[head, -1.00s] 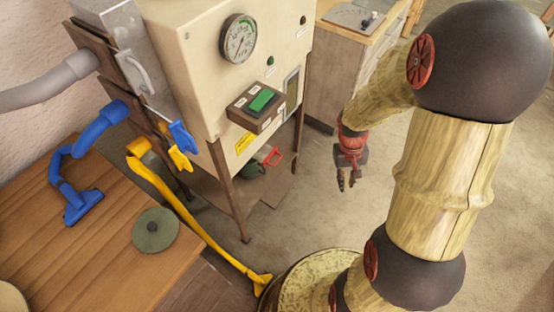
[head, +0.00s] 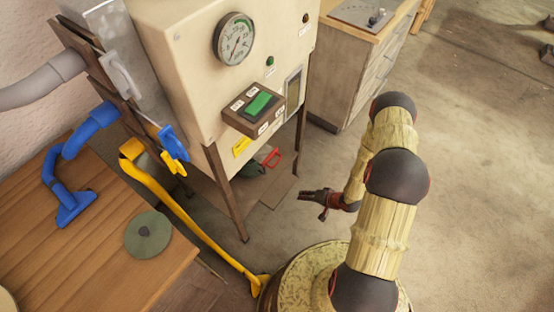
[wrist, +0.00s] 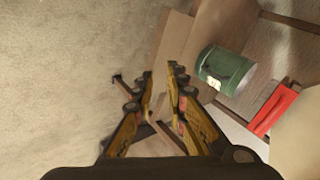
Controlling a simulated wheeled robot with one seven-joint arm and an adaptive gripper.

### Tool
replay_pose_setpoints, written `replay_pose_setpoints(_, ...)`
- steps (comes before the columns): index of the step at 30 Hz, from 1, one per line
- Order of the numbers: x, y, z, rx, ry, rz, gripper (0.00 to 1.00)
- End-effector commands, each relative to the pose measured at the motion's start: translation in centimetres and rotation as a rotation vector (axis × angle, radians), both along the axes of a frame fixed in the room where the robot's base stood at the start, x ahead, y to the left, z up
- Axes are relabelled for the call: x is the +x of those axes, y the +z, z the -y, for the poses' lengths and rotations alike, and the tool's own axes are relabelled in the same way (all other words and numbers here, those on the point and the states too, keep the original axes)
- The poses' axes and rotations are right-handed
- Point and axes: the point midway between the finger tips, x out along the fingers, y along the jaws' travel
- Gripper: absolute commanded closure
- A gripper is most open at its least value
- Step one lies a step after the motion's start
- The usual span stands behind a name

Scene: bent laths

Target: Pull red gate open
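A red loop-shaped handle (head: 272,158), the only red gate-like part I see, sits low beneath the cream cabinet, next to a dark green rounded thing (head: 250,170). In the wrist view a red part (wrist: 275,108) shows at the right, beside a green cylinder (wrist: 225,70). Whether the gate is open or shut cannot be told. My gripper (head: 303,196) is to the right of and nearer than the red handle in the head view, pointing left. In the wrist view its fingers (wrist: 160,75) are apart with nothing between them.
The cream cabinet (head: 190,70) stands on dark legs, one (head: 226,190) left of my gripper. Blue (head: 172,142) and yellow handles hang at its left side. Open floor (head: 480,200) lies right.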

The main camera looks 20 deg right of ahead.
Motion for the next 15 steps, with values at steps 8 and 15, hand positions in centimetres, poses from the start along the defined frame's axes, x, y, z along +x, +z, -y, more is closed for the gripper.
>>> replay_pose_setpoints(8,6.7,8.7,-3.7,0.396,-0.091,0.286,0.86)
replay_pose_setpoints(15,7.9,13.0,-4.3,0.606,-0.164,0.334,0.86)
